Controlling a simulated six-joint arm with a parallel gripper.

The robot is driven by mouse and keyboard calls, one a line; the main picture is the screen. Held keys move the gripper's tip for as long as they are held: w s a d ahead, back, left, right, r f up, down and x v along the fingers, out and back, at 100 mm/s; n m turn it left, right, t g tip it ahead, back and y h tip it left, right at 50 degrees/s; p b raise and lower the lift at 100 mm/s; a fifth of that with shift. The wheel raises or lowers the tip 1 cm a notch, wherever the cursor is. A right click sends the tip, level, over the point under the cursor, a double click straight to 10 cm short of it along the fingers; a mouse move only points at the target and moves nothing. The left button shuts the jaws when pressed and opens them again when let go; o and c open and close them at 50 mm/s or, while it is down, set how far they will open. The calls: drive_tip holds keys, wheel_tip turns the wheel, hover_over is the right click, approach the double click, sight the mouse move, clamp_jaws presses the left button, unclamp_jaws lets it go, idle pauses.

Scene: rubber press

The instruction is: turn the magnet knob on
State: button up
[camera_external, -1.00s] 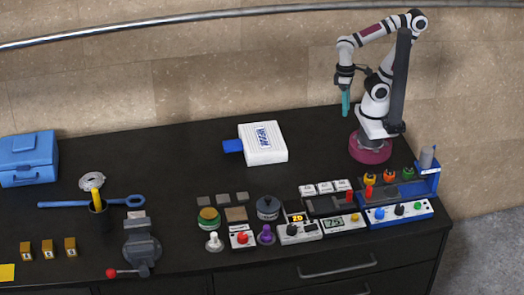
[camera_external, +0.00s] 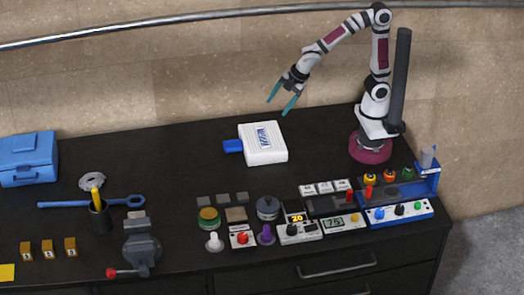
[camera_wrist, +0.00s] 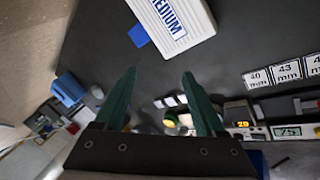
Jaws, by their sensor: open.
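My gripper (camera_external: 278,107) is open and empty, high above the table, up and to the right of the white book-like block. Its two teal fingers point down-left, and in the wrist view the gripper (camera_wrist: 159,74) has nothing between its fingers. No knob is readably labelled as the magnet's. A white box with a lit "20" display (camera_external: 299,232) carries a dark knob (camera_external: 292,230) at the front right. A blue and white panel (camera_external: 385,218) to its right has a black knob (camera_external: 400,209) between coloured buttons. My gripper is far from both.
The white block marked "MEDIUM" (camera_external: 265,153), with a blue tab, lies mid-table. A red-button box (camera_external: 242,239), a purple knob-like piece (camera_external: 266,235) and a white one (camera_external: 214,242) stand at the front. A vise (camera_external: 142,250) is left. A blue case (camera_external: 29,158) is far left.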

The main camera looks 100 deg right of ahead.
drive_tip(key=w+a+f+n+t+y, duration=0.1)
drive_tip(key=w+a+n+t, duration=0.1)
drive_tip(key=w+n, duration=0.35)
drive_tip(key=w+a+f+n+t, duration=0.1)
drive_tip(key=w+a+n, duration=0.1)
drive_tip(key=w+n, duration=0.4)
drive_tip(key=n+g+y, duration=0.3)
drive_tip(key=n+y, duration=1)
drive_tip(key=n, duration=1.5)
approach(243, 234)
drive_tip(key=shift+n, duration=0.25)
drive_tip(key=x, duration=1)
drive_tip(key=shift+w+a+f, duration=0.1)
drive_tip(key=shift+a, duration=0.1)
clamp_jaws()
